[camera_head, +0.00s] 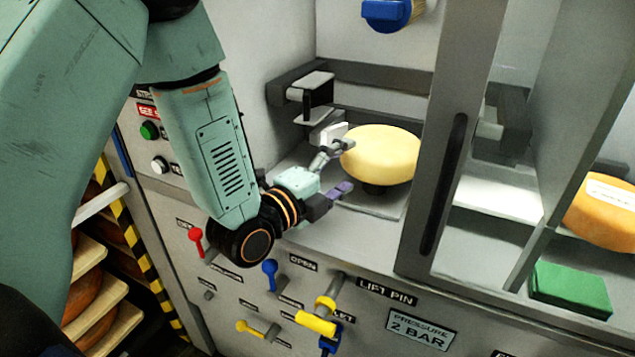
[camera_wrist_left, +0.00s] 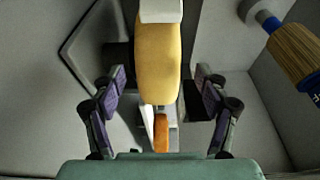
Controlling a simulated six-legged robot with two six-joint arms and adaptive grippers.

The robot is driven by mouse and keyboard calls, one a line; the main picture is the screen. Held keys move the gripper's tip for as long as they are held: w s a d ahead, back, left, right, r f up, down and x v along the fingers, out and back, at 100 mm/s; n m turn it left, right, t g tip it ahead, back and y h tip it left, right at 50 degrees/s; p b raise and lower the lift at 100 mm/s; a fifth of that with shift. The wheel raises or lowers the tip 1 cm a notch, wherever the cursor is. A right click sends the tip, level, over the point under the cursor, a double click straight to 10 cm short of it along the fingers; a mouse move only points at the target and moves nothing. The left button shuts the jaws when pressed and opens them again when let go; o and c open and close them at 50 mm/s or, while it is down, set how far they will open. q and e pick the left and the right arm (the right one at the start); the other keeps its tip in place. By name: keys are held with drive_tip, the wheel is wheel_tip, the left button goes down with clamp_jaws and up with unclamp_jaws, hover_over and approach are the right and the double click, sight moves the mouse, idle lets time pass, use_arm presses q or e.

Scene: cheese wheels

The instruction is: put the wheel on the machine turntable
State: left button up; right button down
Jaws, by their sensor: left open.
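The pale yellow cheese wheel (camera_head: 382,153) lies flat inside the machine bay, above a small dark round support (camera_head: 376,189), which it mostly hides. I take this support to be the turntable. My left gripper (camera_head: 343,167) is open at the wheel's left side, with one finger above the other in the head view. In the left wrist view the wheel (camera_wrist_left: 158,62) shows edge-on between the two spread fingers (camera_wrist_left: 160,92), with a gap on each side. My right gripper is not in view.
A grey bracket with a white block (camera_head: 331,133) is close behind my gripper. A grey door post (camera_head: 448,140) stands right of the wheel. An orange wheel (camera_head: 602,212) and a green block (camera_head: 570,289) are further right. Levers, including a red one (camera_head: 196,237), line the front panel.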

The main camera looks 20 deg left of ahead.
use_arm(q)
drive_tip(key=p+v, duration=0.1)
drive_tip(key=v, duration=0.8)
drive_tip(key=shift+s, duration=0.15)
idle(1.4)
